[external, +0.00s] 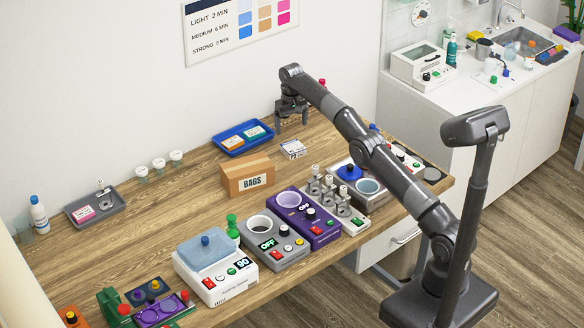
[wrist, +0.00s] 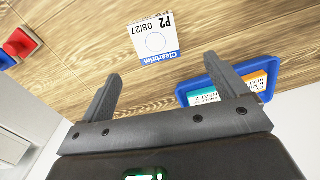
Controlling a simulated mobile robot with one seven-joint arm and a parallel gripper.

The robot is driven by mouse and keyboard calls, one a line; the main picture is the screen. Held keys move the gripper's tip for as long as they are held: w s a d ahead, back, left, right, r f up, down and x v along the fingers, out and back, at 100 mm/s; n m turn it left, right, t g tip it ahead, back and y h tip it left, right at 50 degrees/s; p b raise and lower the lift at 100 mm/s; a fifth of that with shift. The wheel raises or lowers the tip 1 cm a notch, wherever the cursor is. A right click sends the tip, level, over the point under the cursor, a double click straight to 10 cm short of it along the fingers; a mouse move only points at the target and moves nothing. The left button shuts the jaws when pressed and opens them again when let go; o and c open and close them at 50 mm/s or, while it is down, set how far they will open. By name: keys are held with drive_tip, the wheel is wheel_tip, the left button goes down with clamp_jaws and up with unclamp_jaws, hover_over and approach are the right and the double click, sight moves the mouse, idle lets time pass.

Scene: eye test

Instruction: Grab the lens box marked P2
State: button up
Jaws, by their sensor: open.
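The lens box marked P2 (wrist: 154,40) is a flat white box with a blue "Clearbrim" band and the text 08/27. It lies on the wooden worktop, upside down in the wrist view, beyond my fingertips and between their lines. In the external view it is the small white box (external: 293,149) right of the blue tray. My gripper (external: 291,117) is open and empty above the worktop, behind and above the box. In the wrist view my gripper (wrist: 163,69) has its two dark fingers spread apart. Nothing covers the box in the wrist view.
A blue tray (external: 218,141) with orange and teal boxes stands left of the lens box, close to one finger in the wrist view. A cardboard BAGS box (external: 248,178) stands in front. Several devices, including a purple one (external: 314,231), line the front edge. A wall is behind.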

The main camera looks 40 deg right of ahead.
hover_over(293, 146)
drive_tip(key=shift+a+f, duration=0.15)
drive_tip(key=shift+f, duration=1.05)
drive_tip(key=shift+a+f, duration=0.1)
drive_tip(key=shift+f, duration=1.1)
drive_tip(key=shift+s+d+f, duration=0.1)
drive_tip(key=shift+d+f, duration=0.05)
drive_tip(key=shift+f, duration=1.2)
drive_tip(key=shift+d+f, duration=0.1)
drive_tip(key=shift+f, duration=1.2)
drive_tip(key=c, duration=1.1)
